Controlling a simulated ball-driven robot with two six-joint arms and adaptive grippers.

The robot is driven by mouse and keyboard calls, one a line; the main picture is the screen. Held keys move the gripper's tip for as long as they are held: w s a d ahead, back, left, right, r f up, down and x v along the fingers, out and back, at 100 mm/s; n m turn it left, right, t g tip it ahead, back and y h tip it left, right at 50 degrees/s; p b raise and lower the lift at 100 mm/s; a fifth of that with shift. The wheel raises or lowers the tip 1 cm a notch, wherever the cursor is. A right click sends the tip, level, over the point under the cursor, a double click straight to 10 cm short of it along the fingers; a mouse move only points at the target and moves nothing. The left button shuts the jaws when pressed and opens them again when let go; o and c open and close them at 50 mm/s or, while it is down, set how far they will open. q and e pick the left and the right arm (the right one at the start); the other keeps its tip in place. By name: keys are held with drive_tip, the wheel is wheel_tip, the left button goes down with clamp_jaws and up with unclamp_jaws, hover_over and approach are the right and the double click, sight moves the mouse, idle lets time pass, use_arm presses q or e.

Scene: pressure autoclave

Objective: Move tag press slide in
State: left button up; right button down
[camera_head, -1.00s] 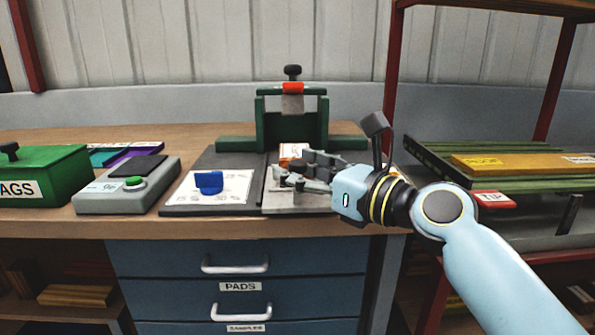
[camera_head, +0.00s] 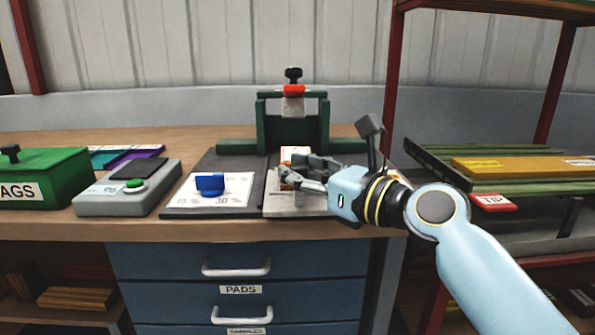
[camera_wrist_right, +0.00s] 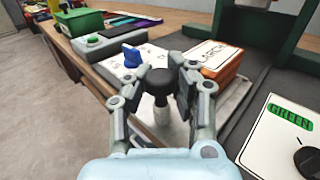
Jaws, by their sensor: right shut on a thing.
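The tag press (camera_head: 263,125) is a green frame at the back of the bench, with a red-orange block and a dark knob on top. Its slide is a pale plate (camera_head: 283,208) lying in front of the frame. An orange block with a white top (camera_head: 295,153) sits towards the plate's far end and also shows in the right wrist view (camera_wrist_right: 212,60). My right gripper (camera_head: 287,176) is shut on the slide's black knob (camera_wrist_right: 160,84), which stands upright on a pale stem. The gripper hides part of the plate in the head view. My left gripper is not in view.
Left of the slide is a white dial card with a blue knob (camera_head: 209,184). Further left are a grey box with a green button (camera_head: 134,184) and a green tags box (camera_head: 45,175). A rack with green rails (camera_head: 440,170) stands at right.

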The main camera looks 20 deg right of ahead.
sight(297, 151)
drive_tip(key=shift+a, duration=0.1)
idle(0.6)
drive_tip(key=w+d, duration=0.1)
drive_tip(key=w, duration=0.2)
drive_tip(key=w+d, duration=0.1)
drive_tip(key=w, duration=0.3)
drive_tip(key=w+d, duration=0.1)
drive_tip(key=w, duration=0.3)
drive_tip(key=shift+w+d+f, duration=0.1)
drive_tip(key=shift+w+d, duration=0.05)
drive_tip(key=shift+w, duration=0.05)
drive_tip(key=c, duration=1.7)
unclamp_jaws()
drive_tip(key=o, duration=0.4)
drive_tip(key=shift+s+d, duration=0.2)
drive_tip(key=shift+d, duration=0.2)
drive_tip(key=shift+o, duration=1.4)
drive_tip(key=shift+a, duration=0.1)
